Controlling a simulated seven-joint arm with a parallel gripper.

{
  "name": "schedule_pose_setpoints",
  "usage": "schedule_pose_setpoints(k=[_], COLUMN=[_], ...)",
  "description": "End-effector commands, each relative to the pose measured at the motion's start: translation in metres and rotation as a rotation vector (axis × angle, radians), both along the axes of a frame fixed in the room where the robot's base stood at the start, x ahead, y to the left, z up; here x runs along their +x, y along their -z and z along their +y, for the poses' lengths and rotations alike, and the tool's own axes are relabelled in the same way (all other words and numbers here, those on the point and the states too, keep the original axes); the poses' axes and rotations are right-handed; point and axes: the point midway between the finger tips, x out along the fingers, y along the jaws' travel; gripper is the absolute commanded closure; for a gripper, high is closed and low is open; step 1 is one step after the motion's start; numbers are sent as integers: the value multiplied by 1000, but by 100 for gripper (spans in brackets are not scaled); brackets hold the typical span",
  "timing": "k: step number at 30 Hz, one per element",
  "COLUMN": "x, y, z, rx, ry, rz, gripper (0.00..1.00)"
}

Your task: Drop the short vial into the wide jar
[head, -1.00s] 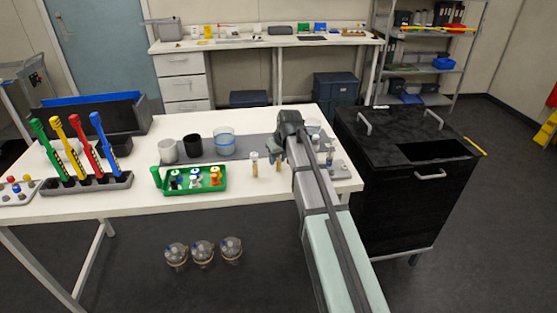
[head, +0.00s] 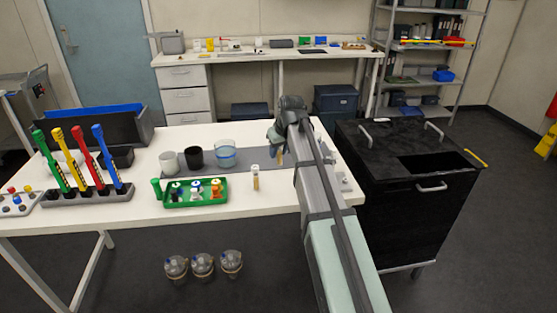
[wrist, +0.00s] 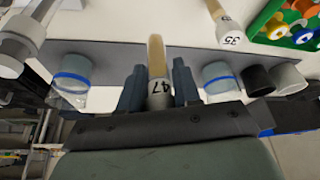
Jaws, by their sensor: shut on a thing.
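My gripper (head: 277,137) is shut on a vial labelled 47 (wrist: 157,58), tan with a pale lower end, and holds it above the table. The held vial also shows below the fingers in the head view (head: 280,157). A second vial labelled 35 (head: 255,180) stands on the table; it also shows in the wrist view (wrist: 226,27). A clear, wide jar with a blue band (head: 226,157) stands left of my gripper, and at right in the wrist view (wrist: 218,75). Another blue-banded jar (wrist: 72,75) shows at left in the wrist view; my arm hides it in the head view.
A black cup (head: 194,157) and a white cup (head: 169,163) stand left of the wide jar. A green tray (head: 173,204) with capped bottles is in front. A rack (head: 120,193) holds several coloured tools at left. A black cabinet (head: 400,220) stands right of the table.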

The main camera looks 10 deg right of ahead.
Motion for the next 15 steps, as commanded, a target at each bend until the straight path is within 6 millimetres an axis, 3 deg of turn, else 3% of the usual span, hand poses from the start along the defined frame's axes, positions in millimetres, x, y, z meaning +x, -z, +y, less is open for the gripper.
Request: schedule_pose_setpoints(k=[6,15], x=[0,0], y=[-13,-14], z=[0,0], rx=[0,0], ry=[0,0], rz=[0,0], gripper=[100,100])
